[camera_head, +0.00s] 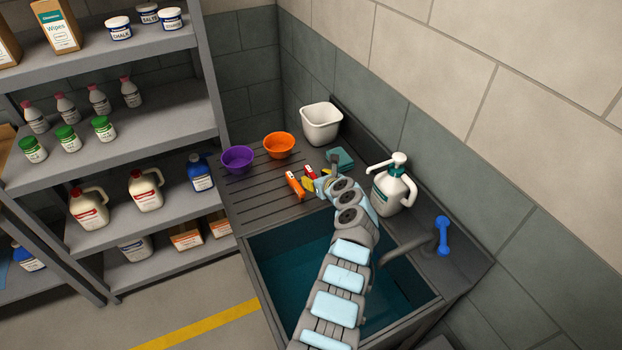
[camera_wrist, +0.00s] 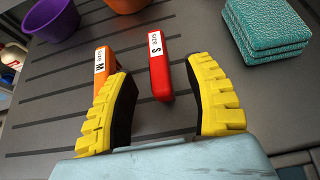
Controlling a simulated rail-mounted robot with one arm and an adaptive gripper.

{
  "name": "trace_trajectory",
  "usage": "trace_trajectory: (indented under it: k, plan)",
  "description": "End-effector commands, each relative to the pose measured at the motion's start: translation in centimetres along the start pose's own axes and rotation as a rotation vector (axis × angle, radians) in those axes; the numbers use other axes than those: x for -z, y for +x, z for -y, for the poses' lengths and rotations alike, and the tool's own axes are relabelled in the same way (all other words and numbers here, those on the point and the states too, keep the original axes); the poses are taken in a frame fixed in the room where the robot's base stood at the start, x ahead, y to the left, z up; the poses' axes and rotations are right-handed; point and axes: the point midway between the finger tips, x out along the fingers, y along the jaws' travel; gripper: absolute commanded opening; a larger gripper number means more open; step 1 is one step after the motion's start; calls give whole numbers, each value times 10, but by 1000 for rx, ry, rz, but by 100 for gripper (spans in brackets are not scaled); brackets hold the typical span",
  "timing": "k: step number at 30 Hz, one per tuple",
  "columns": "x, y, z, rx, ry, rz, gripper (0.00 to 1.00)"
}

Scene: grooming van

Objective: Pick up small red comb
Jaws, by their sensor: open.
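The small red comb (camera_wrist: 160,70), with a white label reading S, lies on the grooved grey drainboard. In the wrist view it is between my open yellow fingertips, nearer their far ends, and not gripped. In the head view the red comb (camera_head: 311,172) is partly hidden by my gripper (camera_head: 317,184). An orange comb (camera_wrist: 105,68) labelled M lies just left of it, close to my left finger; it also shows in the head view (camera_head: 295,185). My gripper (camera_wrist: 165,108) is open and empty, pointing at the red comb.
A purple bowl (camera_head: 237,159), an orange bowl (camera_head: 279,145) and a white tub (camera_head: 320,124) stand behind. Folded teal cloths (camera_wrist: 267,28) lie to the right. A pump bottle (camera_head: 392,188) and faucet (camera_head: 420,246) are beside the sink (camera_head: 280,290).

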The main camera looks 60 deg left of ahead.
Motion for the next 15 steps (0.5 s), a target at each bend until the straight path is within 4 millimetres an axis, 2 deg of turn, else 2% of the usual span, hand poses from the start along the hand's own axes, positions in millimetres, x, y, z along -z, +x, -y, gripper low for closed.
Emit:
trace_trajectory:
  k: [7, 15]
  plan:
    - [1, 22, -1, 1, -2, 0, 53]
    - [1, 36, -1, -1, -1, -1, 53]
